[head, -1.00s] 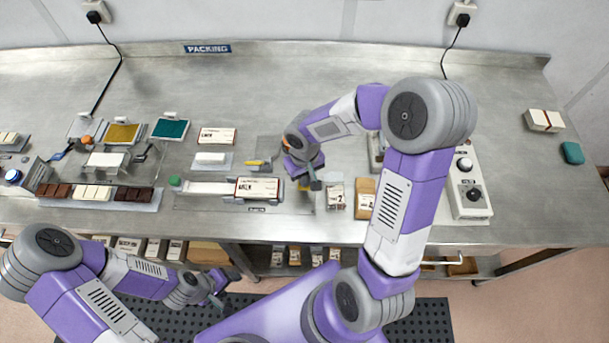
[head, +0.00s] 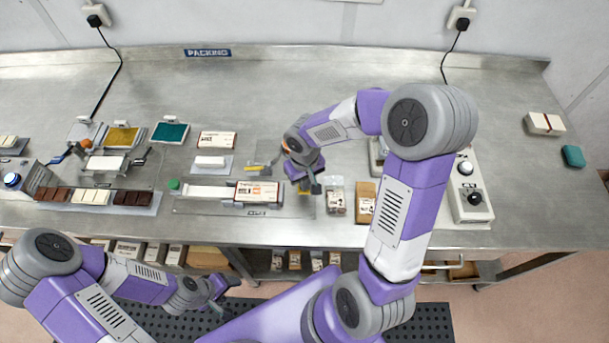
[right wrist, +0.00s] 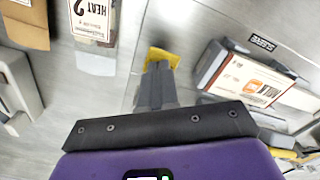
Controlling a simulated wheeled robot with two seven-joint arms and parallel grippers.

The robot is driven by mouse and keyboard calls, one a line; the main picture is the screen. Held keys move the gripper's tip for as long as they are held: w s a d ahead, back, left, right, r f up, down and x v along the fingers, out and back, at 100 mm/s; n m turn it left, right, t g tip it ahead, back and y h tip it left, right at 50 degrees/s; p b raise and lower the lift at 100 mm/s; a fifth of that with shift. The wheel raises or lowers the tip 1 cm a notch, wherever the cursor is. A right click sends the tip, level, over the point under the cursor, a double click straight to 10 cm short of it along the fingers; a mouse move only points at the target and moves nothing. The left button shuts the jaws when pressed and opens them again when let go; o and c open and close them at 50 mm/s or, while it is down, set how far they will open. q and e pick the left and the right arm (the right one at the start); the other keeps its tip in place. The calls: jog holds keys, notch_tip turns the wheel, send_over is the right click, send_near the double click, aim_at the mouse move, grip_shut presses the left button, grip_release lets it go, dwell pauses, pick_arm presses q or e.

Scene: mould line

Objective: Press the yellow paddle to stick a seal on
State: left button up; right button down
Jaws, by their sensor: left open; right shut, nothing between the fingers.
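The yellow paddle (right wrist: 162,57) shows at the tips of my right gripper (right wrist: 157,78) in the right wrist view. In the head view a small yellow patch of the paddle (head: 303,193) shows beside the right gripper (head: 312,188), which hides the rest. The right gripper is shut and empty, pointing down at the paddle; I cannot tell whether it presses on it. A white carton (head: 258,197) lies in the fixture left of the paddle; an orange mark shows on the carton (right wrist: 240,82) in the right wrist view. My left gripper (head: 218,295) is open and empty, below the bench front.
A second yellow piece (head: 255,168) lies behind the carton. A clear-wrapped pack (head: 336,202) and a brown pack (head: 364,208) lie right of the paddle. A control box (head: 469,200) stands further right.

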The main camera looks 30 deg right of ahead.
pick_arm(q)
notch_tip(320, 180, up, 6)
jog(key=p, duration=0.5)
jog(key=shift+p, duration=0.4)
pick_arm(e)
notch_tip(320, 180, up, 8)
